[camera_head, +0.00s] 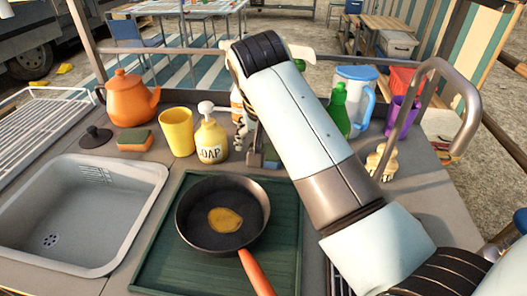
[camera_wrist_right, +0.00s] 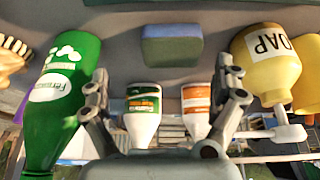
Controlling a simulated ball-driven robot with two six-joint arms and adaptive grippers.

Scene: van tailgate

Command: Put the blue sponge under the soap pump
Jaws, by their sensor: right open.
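The blue sponge (camera_wrist_right: 172,46) lies on the counter in the right wrist view, with a blue-violet layer and a green layer. It is ahead of my right gripper (camera_wrist_right: 165,82), whose fingers are spread and empty. The yellow soap pump (camera_head: 211,138) stands upright on the counter, left of the right gripper in the head view. The pump also shows at the right of the right wrist view (camera_wrist_right: 265,65), apart from the sponge. My right arm hides much of the counter and most of its gripper in the head view. My left gripper is out of view.
A yellow cup (camera_head: 177,132), an orange-and-green sponge (camera_head: 135,141) and an orange kettle (camera_head: 129,98) stand left of the pump. A green bottle (camera_head: 338,110) and a wooden brush (camera_head: 379,160) are to the right. A pan (camera_head: 195,232) sits in front on a green tray.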

